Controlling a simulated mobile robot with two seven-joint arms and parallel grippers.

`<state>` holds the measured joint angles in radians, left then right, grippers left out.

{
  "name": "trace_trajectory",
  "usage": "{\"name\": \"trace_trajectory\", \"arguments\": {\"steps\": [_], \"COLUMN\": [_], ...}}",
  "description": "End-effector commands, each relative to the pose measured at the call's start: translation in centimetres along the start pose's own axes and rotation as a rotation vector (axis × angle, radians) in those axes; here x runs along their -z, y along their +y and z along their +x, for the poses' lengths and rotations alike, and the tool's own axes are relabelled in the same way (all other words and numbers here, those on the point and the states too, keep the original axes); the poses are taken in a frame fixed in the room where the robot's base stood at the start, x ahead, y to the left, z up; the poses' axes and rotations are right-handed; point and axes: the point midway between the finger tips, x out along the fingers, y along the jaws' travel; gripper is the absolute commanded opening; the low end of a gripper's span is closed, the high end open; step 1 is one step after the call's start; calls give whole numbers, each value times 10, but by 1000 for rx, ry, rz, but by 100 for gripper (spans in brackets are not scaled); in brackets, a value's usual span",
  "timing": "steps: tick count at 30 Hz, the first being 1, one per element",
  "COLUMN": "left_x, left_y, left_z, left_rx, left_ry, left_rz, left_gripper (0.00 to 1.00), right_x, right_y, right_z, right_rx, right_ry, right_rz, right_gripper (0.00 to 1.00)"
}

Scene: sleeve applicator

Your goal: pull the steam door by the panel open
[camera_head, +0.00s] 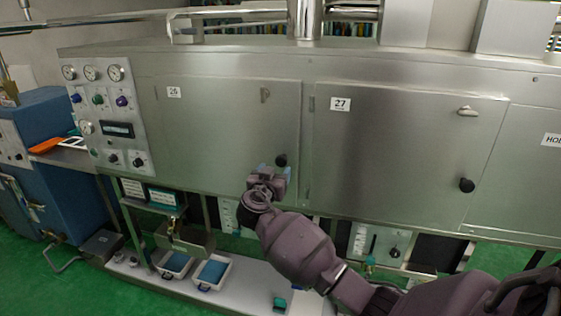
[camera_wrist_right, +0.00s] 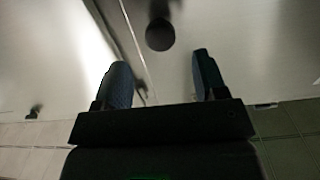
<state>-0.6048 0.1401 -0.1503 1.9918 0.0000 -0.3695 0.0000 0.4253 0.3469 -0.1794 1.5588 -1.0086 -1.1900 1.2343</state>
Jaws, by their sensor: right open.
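The steam door by the panel is the steel door labelled 26 (camera_head: 215,135), beside the gauge panel (camera_head: 107,120). It looks shut, flush with the housing. Its round black knob (camera_head: 281,160) is at the lower right of the door. My right gripper (camera_head: 280,174) is just below and in front of the knob. In the right wrist view my right gripper (camera_wrist_right: 161,62) is open and empty, with the knob (camera_wrist_right: 160,35) beyond the fingertips and roughly in line with the gap. I cannot tell the exact distance. My left gripper is not in view.
A second steel door labelled 27 (camera_head: 390,150), with its own black knob (camera_head: 467,185), is to the right. Below the doors are a ledge (camera_head: 225,280) and white trays with blue contents (camera_head: 212,271). A blue cabinet (camera_head: 45,130) stands at the left on green floor.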

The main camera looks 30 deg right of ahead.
Motion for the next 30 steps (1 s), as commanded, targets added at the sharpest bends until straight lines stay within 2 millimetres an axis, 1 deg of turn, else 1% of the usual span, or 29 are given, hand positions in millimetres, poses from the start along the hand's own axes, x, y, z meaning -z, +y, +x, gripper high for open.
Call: {"name": "trace_trajectory", "arguments": {"steps": [1, 6, 12, 18, 26, 29, 30], "left_x": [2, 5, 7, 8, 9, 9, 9], "left_y": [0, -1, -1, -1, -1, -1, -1], "left_z": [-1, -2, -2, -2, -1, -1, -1], "left_rx": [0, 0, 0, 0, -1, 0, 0], "left_ry": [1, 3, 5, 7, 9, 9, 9], "left_rz": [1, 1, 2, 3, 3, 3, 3], "left_gripper": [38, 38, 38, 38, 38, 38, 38], "right_x": [2, 2, 1, 0, 0, 0, 0], "right_y": [0, 0, 0, 0, 0, 0, 0], "right_z": [10, 39, 61, 70, 71, 71, 71], "right_rx": [-2, -1, 1, 0, 1, 1, 1], "right_ry": [3, 2, 1, -1, -1, -1, -1], "right_rz": [-4, -3, -2, -1, -1, -1, -1], "right_gripper": [65, 65, 65, 65, 65, 52, 45]}}
